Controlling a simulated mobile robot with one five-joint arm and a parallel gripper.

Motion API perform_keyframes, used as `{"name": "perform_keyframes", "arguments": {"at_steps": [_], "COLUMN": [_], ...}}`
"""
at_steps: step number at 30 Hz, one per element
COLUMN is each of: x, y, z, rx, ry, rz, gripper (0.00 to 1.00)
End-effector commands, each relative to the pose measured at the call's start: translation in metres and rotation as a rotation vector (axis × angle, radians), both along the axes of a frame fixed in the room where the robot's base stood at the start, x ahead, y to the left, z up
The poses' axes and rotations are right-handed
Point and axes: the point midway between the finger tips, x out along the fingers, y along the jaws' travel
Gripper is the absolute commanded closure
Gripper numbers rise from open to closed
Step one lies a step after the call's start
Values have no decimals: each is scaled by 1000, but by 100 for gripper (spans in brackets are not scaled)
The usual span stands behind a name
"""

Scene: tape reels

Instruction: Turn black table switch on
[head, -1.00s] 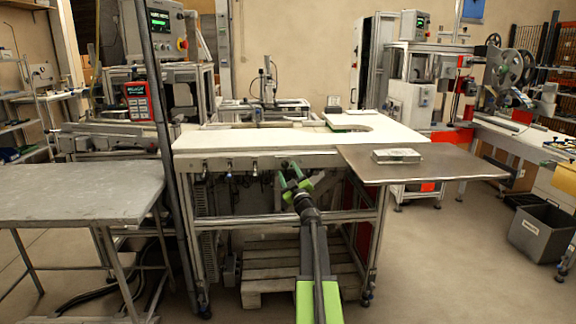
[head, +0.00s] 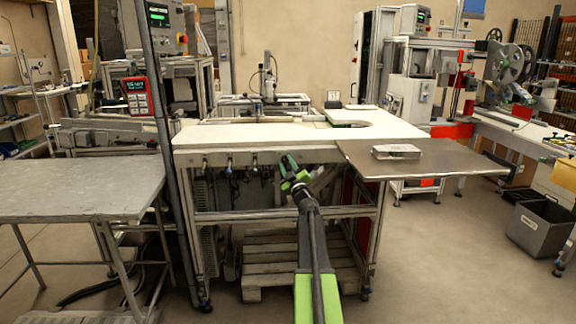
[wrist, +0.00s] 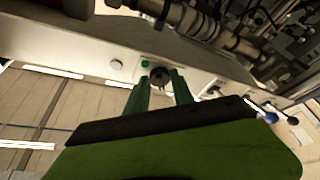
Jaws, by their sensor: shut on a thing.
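The black table switch (wrist: 160,76) is a small round dark knob on the pale front rail of the white-topped table. In the wrist view it sits between the two green fingertips of my gripper (wrist: 162,80), which is shut on it. In the head view my gripper (head: 287,168) reaches up to the table's front rail, and the switch is hidden behind it. The switch's exact turned position is too dark to read.
A small green button (wrist: 145,64) and a pale round button (wrist: 116,65) lie left of the switch. A blue knob (wrist: 271,118) is at the right. A metal side plate (head: 440,160) carrying a grey box (head: 396,151) juts out right of my arm.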

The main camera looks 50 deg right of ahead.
Motion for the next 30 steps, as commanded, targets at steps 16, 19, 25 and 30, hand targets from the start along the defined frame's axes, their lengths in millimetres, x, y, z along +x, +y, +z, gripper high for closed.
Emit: {"name": "perform_keyframes", "arguments": {"at_steps": [16, 19, 25, 30], "x": [-2, -1, 0, 1], "y": [3, 4, 6, 7], "z": [-3, -3, -2, -1], "rx": [175, 245, 391, 515], "ry": [-138, -197, -318, -422], "rz": [-8, -7, -7, -6], "gripper": [100, 100, 100, 100]}}
